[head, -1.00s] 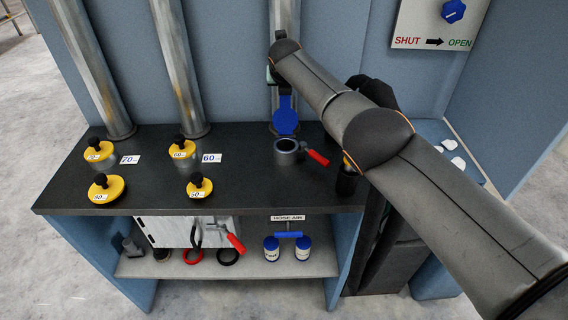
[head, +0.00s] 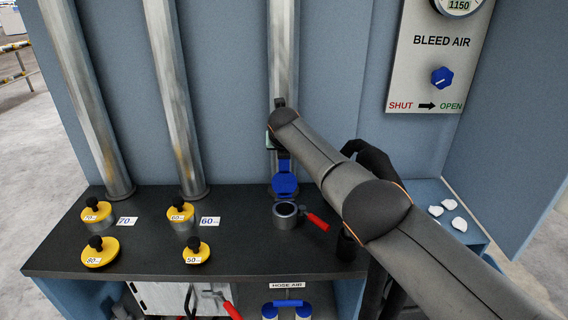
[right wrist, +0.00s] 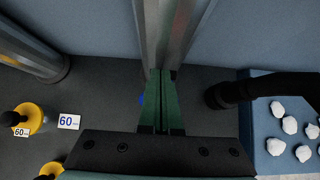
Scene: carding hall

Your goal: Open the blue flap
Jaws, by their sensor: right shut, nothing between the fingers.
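The blue flap (head: 285,184) is a round blue disc with a short blue strap, in front of the foot of the right-hand metal pipe (head: 283,60) in the head view. It sits just behind and above a grey collar (head: 287,214) with a red handle. I cannot tell how far it is open. My right gripper (head: 271,139) is at the pipe just above the flap, mostly hidden by its own arm. In the right wrist view its green fingers (right wrist: 163,100) are together and empty, with a sliver of blue (right wrist: 141,99) beside them. My left gripper is not in view.
Yellow weights with black knobs (head: 97,210) stand on the dark bench (head: 150,250) at the left. A bleed air panel (head: 437,60) is on the right wall. White pieces (head: 459,224) lie on a blue ledge at the right. The bench front is clear between weights and collar.

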